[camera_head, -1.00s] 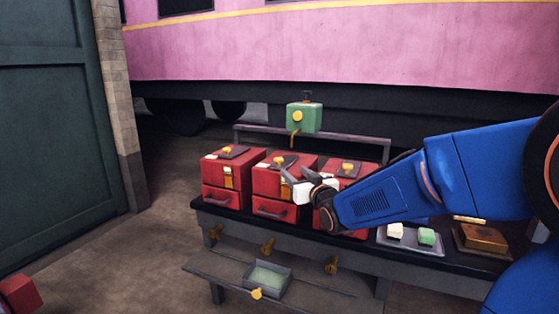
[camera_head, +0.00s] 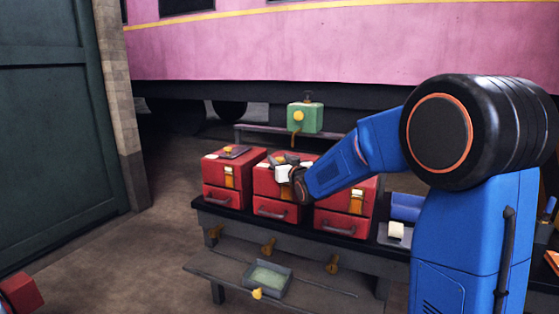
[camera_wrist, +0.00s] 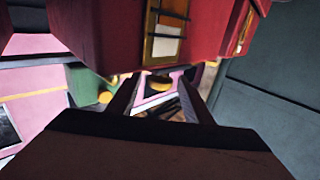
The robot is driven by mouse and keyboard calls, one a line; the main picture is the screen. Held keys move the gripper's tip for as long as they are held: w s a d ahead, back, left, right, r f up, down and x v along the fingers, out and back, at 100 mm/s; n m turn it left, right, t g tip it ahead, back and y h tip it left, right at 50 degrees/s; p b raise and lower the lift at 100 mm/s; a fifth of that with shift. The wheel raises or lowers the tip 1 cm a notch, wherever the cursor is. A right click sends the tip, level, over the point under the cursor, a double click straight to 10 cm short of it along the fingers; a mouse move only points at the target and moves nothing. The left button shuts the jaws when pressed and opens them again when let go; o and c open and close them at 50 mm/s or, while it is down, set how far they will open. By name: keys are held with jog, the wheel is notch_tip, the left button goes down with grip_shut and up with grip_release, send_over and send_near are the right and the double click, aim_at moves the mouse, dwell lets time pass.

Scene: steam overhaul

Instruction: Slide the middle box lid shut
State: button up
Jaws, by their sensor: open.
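The middle red box (camera_head: 272,205) stands on the dark bench between two similar red boxes, with a drawer handle and a yellow-framed latch on its front. My gripper (camera_head: 285,158) is open over the top of this box, and its dark fingers and white part hide most of the lid and its yellow knob. In the wrist view, the open fingers (camera_wrist: 158,98) point toward a yellow piece between or beyond their tips; I cannot tell whether they touch it. A red box face with a yellow-framed white label (camera_wrist: 167,35) fills the top of that view.
The left red box (camera_head: 221,180) has a dark lid plate with a yellow knob. The right red box (camera_head: 345,208) is partly behind my arm. A green can (camera_head: 305,118) stands behind. A shallow tray (camera_head: 268,278) sits on the lower shelf.

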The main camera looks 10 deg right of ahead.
jog(key=shift+w, duration=0.5)
grip_shut()
jog(key=shift+w+d+r, duration=0.1)
jog(key=shift+w+d, duration=0.4)
jog(key=shift+w, duration=0.2)
jog(key=shift+w+d, duration=0.45)
jog(key=shift+w, duration=0.2)
grip_release()
jog(key=shift+d, duration=0.1)
